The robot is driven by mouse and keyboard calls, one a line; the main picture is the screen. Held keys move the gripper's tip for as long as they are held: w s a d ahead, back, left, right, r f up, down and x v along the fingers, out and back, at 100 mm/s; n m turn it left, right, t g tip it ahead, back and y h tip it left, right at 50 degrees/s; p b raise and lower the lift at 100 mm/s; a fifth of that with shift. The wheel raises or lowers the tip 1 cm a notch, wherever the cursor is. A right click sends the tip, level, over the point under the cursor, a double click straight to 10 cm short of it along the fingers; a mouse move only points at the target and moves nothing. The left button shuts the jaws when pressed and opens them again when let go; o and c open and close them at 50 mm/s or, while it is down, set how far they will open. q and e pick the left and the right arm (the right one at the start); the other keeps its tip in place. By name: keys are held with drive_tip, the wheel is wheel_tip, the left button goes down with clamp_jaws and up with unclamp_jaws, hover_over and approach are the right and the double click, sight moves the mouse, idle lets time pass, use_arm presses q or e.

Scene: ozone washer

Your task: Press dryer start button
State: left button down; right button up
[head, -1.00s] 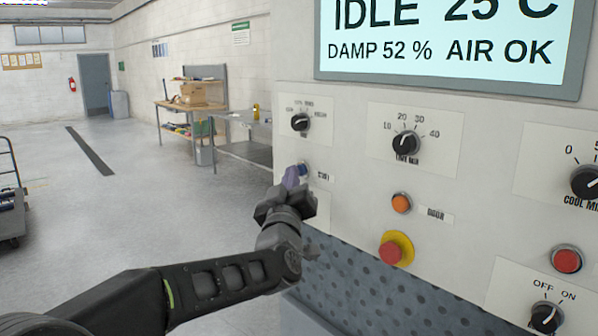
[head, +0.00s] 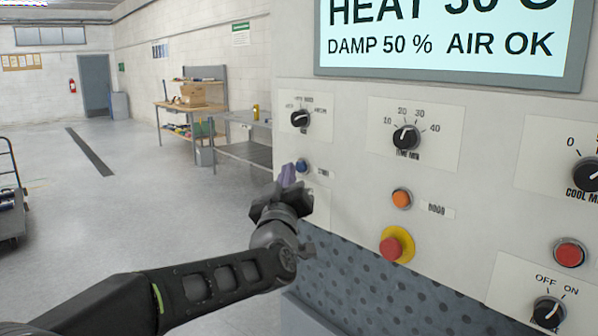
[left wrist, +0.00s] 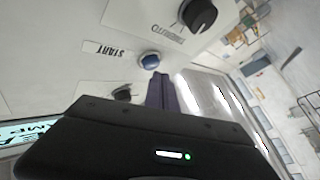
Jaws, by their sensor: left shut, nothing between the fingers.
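The blue start button (head: 302,166) is on the dryer's pale panel, left of a small label. In the left wrist view the blue button (left wrist: 150,60) sits beside a label reading START. My left gripper (head: 287,175) is shut and empty, its purple fingertips just left of the button and a little below it. In the left wrist view the closed fingers (left wrist: 161,92) point toward the button, with a small gap seeming to show between them. The display (head: 450,40) reads HEAT, DAMP 50 % and AIR OK. My right gripper is not in view.
Other controls share the panel: a mode knob (head: 300,118), a time knob (head: 406,137), an orange button (head: 401,198), a red stop on a yellow base (head: 394,246), and a red button (head: 569,253). Open floor (head: 120,200) lies left of the machine.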

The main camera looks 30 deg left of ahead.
use_arm(q)
drive_tip(key=shift+s, duration=0.2)
drive_tip(key=shift+s+a, duration=0.1)
drive_tip(key=s+b, duration=0.1)
drive_tip(key=s, duration=0.1)
drive_tip(key=s+a+b, duration=0.1)
drive_tip(key=s+b, duration=0.1)
drive_tip(key=shift+s+a, duration=0.2)
drive_tip(key=shift+s, duration=0.1)
idle(0.9)
